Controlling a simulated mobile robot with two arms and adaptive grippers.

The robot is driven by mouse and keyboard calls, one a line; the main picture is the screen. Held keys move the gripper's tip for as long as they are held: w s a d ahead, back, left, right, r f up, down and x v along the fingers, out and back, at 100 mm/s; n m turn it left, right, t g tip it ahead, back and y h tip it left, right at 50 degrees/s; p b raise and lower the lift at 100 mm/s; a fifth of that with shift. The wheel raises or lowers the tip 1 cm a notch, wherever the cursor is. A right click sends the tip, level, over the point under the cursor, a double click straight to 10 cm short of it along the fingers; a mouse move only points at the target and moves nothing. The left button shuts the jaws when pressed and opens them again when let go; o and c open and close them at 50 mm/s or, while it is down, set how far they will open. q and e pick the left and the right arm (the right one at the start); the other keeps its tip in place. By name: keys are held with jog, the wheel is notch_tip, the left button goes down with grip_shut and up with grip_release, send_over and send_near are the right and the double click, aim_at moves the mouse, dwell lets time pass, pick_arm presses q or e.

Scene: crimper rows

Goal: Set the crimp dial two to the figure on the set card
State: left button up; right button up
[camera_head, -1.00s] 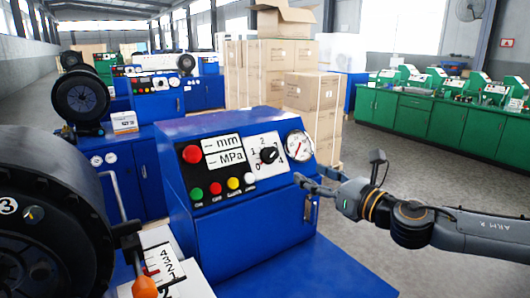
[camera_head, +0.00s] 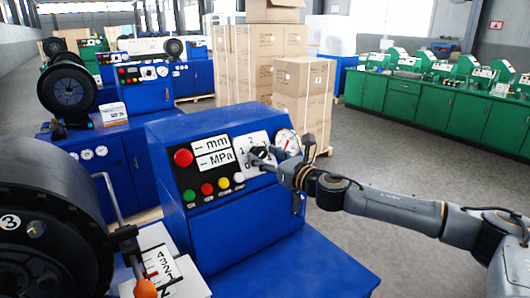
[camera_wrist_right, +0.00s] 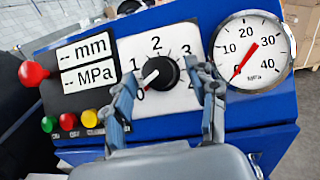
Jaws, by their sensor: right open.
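The crimp dial is a black knob (camera_wrist_right: 160,73) on a white plate (camera_wrist_right: 125,48) marked 0 to 4, on a blue machine's panel. Its pale pointer aims down-left, close to the 0. My right gripper (camera_wrist_right: 168,76) is open, one finger at each side of the knob's lower part; I cannot tell whether they touch it. In the head view, my right gripper (camera_head: 268,157) reaches the panel from the right and hides most of the dial. No set card with a readable figure can be made out. My left gripper is not in view.
A pressure gauge (camera_wrist_right: 249,51) is right of the dial. A red button (camera_wrist_right: 33,73), the mm/MPa displays (camera_wrist_right: 86,62) and several small coloured buttons are left. A black press head (camera_head: 45,225) and an orange-knobbed lever (camera_head: 145,288) stand at the left. Cartons (camera_head: 302,100) stand behind.

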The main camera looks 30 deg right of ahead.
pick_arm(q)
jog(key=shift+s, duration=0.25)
pick_arm(e)
jog(key=shift+w, duration=0.2)
jog(key=shift+c, duration=0.4)
jog(key=c, duration=1.1)
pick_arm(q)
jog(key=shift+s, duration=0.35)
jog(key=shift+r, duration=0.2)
pick_arm(e)
jog(key=shift+s+a+m, duration=0.1)
jog(key=shift+m, duration=0.3)
